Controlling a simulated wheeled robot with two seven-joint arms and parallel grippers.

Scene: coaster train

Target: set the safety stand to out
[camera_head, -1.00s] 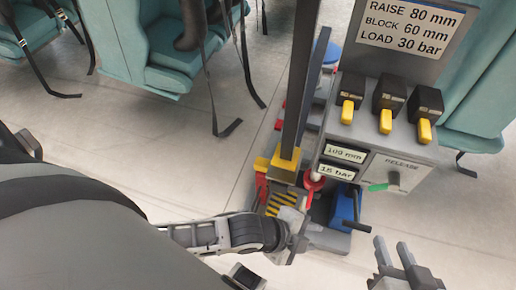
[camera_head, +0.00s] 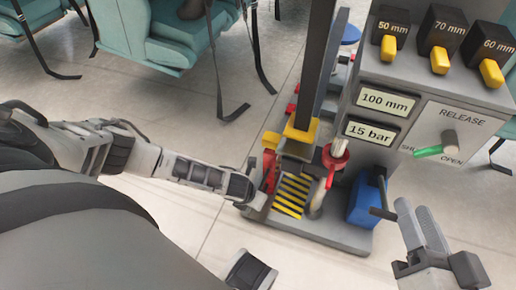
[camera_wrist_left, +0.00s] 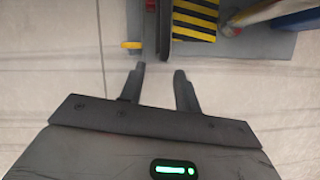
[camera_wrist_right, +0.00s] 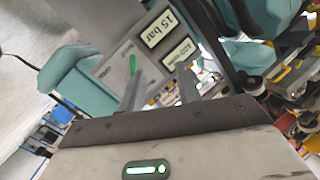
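The machine has a dark upright post (camera_head: 312,70) over a yellow-and-black striped pad (camera_head: 291,195). A red part (camera_head: 269,171) stands at the pad's left edge; it may be the safety stand, but no label shows. My left gripper (camera_head: 252,203) is just left of the pad, low by the base edge. In the left wrist view its fingers (camera_wrist_left: 158,70) are apart and empty, pointing at a dark upright plate (camera_wrist_left: 164,30) with a yellow tab (camera_wrist_left: 132,45) left of it. My right gripper (camera_head: 420,218) is open and empty, right of the base.
Three blocks marked 50, 70 and 60 mm (camera_head: 440,38) have yellow handles. Displays read 100 mm (camera_head: 388,100) and 15 bar (camera_head: 371,131). A green-handled release lever (camera_head: 428,151), a red ring (camera_head: 335,157) and a blue box (camera_head: 364,203) are nearby. Teal seats (camera_head: 165,35) stand behind.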

